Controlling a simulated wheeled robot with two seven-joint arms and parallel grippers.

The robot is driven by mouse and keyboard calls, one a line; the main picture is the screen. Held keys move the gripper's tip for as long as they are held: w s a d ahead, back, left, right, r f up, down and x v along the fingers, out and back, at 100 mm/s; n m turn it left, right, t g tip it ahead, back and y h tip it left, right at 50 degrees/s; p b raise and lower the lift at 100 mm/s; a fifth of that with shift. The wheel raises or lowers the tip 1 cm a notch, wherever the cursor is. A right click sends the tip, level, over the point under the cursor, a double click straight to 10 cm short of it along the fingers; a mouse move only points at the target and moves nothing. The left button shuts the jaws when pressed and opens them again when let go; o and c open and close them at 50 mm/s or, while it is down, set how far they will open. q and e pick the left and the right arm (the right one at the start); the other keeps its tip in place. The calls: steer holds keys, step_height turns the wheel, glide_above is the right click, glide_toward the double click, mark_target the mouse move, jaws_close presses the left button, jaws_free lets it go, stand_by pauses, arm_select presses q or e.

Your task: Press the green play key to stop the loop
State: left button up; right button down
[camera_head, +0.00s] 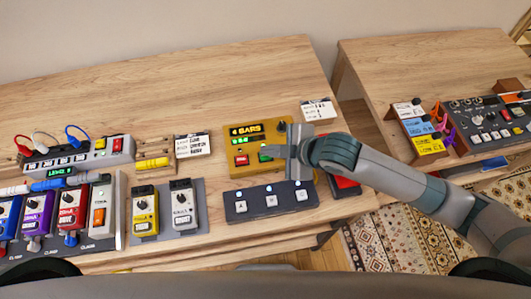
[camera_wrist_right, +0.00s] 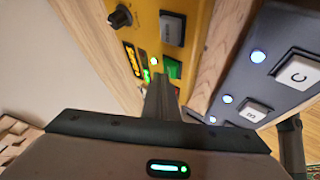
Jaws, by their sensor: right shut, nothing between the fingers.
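The yellow looper box (camera_head: 233,172) stands on the left wooden table, with a lit "4 BARS" display (camera_head: 245,131). Its red key (camera_head: 242,160) is in plain view. The green play key (camera_head: 265,156) is partly hidden by my right gripper (camera_head: 270,151). In the right wrist view the green key (camera_wrist_right: 172,68) shows just past the tip of my shut, empty right gripper (camera_wrist_right: 160,82). The tip is at or very near the key; I cannot tell whether they touch. My left gripper is not in view.
A dark footswitch bar (camera_head: 255,212) with A, B and C keys lies in front of the yellow box. Pedals (camera_head: 145,212) and a power strip (camera_head: 85,158) stand to the left. A second table (camera_head: 430,65) stands to the right.

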mark_target(269, 158)
steer(key=shift+f, duration=0.55)
stand_by(0.9)
steer(key=shift+r, duration=0.1)
steer(key=shift+r+p, duration=0.85)
steer(key=shift+p, duration=0.25)
step_height(269, 158, up, 5)
steer(key=p, duration=0.5)
stand_by(0.9)
